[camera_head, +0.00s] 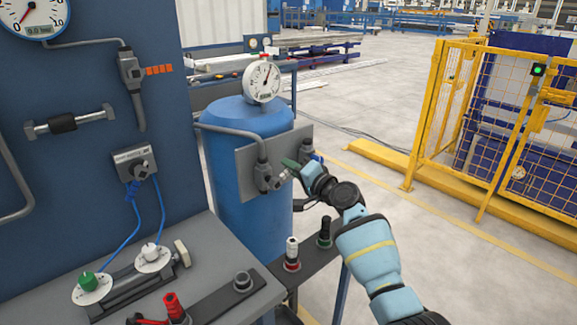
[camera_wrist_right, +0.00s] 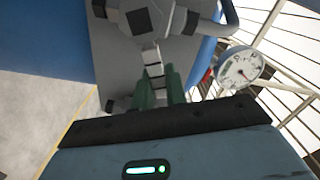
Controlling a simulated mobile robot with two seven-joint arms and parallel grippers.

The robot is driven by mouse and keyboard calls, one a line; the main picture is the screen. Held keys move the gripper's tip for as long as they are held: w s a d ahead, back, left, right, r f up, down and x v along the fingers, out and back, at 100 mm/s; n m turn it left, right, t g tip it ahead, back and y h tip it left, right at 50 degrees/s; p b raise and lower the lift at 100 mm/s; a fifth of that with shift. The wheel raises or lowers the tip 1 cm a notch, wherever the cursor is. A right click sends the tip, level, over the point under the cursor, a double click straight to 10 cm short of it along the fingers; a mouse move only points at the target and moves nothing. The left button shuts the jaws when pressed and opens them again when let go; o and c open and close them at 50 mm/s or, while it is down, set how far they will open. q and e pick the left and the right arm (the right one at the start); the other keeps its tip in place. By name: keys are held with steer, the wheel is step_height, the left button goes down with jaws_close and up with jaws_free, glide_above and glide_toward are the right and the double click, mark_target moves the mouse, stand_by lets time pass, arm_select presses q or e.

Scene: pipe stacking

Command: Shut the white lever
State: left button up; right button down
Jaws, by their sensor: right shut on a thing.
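The white lever (camera_wrist_right: 152,55) is on a grey valve (camera_wrist_right: 152,20) fixed to the grey plate of the blue tank. In the head view the lever's light end (camera_head: 284,175) shows beside the valve body (camera_head: 264,178), partly hidden by my fingers. My right gripper (camera_head: 290,167) reaches in from the lower right. In the right wrist view its green fingers (camera_wrist_right: 155,88) are shut on the white lever, one on each side of it. The finger tips hide part of the lever. My left gripper is in neither view.
The tank (camera_head: 248,122) carries a round gauge (camera_head: 262,80). A second valve (camera_head: 308,150) sits close behind my right gripper. A narrow shelf (camera_head: 308,266) with a red-based and a green-based knob stands below. Floor right of my arm is clear up to the yellow fence (camera_head: 440,110).

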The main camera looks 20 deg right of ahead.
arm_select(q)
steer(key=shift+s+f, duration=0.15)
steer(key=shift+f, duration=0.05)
arm_select(e)
steer(key=f+m, duration=0.1)
steer(key=m, duration=0.1)
steer(key=f+m, duration=0.1)
steer(key=m, duration=0.1)
steer(key=shift+w+d+f+m, duration=0.1)
steer(key=shift+d+f+m, duration=0.1)
steer(key=shift+f+m, duration=0.2)
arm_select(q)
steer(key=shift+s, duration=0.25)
arm_select(e)
steer(key=c, duration=1.4)
jaws_free()
steer(key=shift+c, duration=0.2)
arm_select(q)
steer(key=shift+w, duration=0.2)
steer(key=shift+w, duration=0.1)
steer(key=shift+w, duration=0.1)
arm_select(e)
steer(key=shift+d, duration=0.1)
